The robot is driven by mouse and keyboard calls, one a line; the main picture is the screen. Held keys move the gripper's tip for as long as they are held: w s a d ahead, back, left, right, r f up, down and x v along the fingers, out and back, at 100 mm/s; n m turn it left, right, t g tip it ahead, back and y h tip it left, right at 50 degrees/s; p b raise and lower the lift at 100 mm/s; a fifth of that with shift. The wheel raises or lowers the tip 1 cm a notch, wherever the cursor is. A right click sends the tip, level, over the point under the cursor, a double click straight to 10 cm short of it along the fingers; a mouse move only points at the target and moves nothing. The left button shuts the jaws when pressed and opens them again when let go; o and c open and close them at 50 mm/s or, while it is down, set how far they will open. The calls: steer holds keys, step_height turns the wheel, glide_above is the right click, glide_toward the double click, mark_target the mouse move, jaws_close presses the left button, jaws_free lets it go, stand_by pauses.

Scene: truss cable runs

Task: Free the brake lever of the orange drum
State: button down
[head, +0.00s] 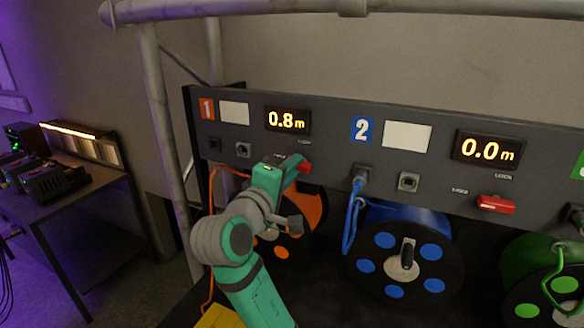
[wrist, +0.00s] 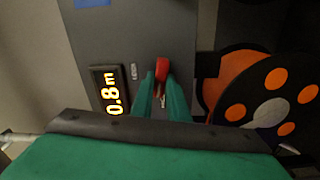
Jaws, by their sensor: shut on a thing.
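The orange drum (head: 309,207) sits below the panel under number 1, partly hidden behind my arm in the head view. It also shows at the right of the wrist view (wrist: 229,80). Its red brake lever (head: 305,167) is on the panel below the 0.8 m display (head: 287,120). My gripper (wrist: 163,98) is shut on the red brake lever (wrist: 162,70), with the green fingers on either side of it. In the head view my gripper (head: 290,172) reaches the lever from the left.
The blue drum (head: 437,222) and its red lever (head: 496,204) are to the right, with a 0.0 m display (head: 485,149). A green drum (head: 520,283) is at the far right. A metal truss post (head: 163,120) stands left. A side table (head: 62,215) holds equipment.

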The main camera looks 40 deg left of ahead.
steer(key=shift+f+n, duration=0.15)
steer(key=shift+n, duration=0.95)
steer(key=c, duration=1.7)
jaws_free()
steer(key=shift+a, duration=0.1)
